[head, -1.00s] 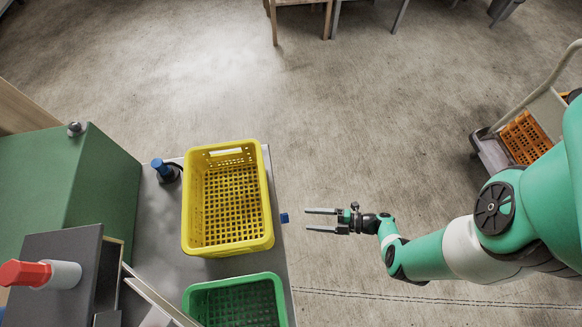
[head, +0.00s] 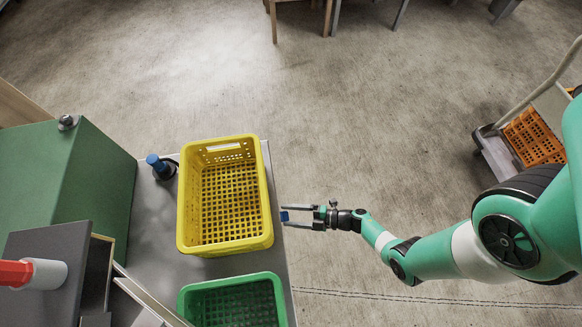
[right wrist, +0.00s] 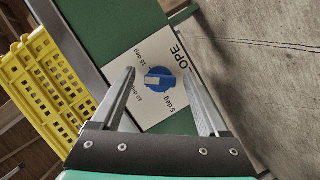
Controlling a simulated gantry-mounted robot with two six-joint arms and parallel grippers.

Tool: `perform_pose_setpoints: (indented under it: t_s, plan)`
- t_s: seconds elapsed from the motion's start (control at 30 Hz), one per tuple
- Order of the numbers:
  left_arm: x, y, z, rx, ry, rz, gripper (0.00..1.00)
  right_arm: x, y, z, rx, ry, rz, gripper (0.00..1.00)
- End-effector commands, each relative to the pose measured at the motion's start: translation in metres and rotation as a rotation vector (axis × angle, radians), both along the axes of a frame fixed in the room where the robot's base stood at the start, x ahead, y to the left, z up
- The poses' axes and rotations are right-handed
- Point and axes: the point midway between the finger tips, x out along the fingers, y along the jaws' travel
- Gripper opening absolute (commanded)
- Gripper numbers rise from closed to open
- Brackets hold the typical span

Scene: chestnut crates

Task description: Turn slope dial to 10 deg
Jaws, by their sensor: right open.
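The slope dial is a round blue knob (right wrist: 160,79) on a white plate (right wrist: 155,116) marked 5 deg, 10 deg and 15 deg in the right wrist view. A pale mark lies on the knob's left part; I cannot tell which label it points to. In the head view the blue knob (head: 284,216) sticks out from the table's right side. My right gripper (head: 285,217) is open, with its fingertips on either side of the knob. In the right wrist view, gaps show between the fingers (right wrist: 160,75) and the knob. My left gripper is not in view.
A yellow crate (head: 265,242) stands on the grey table (head: 151,225), with a green crate (head: 283,293) nearer. A blue-topped device (head: 157,164) stands behind left. A green machine housing (head: 105,190) fills the left. Open floor lies right of the table.

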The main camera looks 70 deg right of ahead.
Motion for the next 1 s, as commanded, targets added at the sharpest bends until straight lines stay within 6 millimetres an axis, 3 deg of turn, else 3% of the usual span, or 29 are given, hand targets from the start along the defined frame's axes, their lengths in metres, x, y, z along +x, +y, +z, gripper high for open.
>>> perform_pose_setpoints:
  t_s: [0.07,0.47,0.67,1.0]
  plan:
    - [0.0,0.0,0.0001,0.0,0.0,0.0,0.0,-0.0001,-0.0001,0.0001,0.0,0.0,0.0,0.72]
    - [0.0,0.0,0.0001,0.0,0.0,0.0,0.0,-0.0003,0.0,0.0001,-0.001,-0.001,0.001,0.0]
    - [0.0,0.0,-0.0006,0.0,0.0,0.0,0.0,-0.0002,0.0003,-0.0005,-0.02,-0.014,0.002,0.0]
    - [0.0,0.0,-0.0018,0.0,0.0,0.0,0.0,-0.0003,0.001,-0.0018,-0.25,-0.162,0.004,0.0]
